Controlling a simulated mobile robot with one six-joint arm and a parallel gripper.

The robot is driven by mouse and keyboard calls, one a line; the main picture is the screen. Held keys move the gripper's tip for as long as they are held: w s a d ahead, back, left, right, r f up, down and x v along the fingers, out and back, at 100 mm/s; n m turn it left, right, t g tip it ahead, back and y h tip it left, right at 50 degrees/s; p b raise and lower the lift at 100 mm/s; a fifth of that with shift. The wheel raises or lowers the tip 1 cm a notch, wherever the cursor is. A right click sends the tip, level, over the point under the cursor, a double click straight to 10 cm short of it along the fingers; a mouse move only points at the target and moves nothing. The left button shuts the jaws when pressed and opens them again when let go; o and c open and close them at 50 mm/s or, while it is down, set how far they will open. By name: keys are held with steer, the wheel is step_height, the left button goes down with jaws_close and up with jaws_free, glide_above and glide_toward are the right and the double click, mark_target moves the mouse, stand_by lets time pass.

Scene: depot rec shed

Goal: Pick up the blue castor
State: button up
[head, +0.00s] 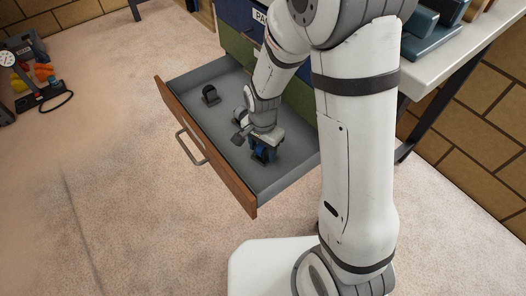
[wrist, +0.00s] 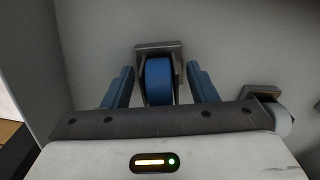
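The blue castor (wrist: 160,82) has a blue wheel in a grey metal bracket and lies in the open drawer (head: 185,100). In the wrist view it sits between the two blue fingers of my gripper (wrist: 161,80). The fingers are open, with a narrow gap on each side of the castor. In the head view my gripper (head: 263,151) is low in the near part of the drawer, and the blue castor (head: 261,157) shows only partly beneath it.
A black castor (head: 210,94) stands farther back in the drawer. A pale-wheeled castor (wrist: 282,118) is close to the right of my gripper. The drawer walls surround them. A workbench (head: 460,50) stands at the right, and tools lie on the floor at far left.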

steer(key=c, duration=1)
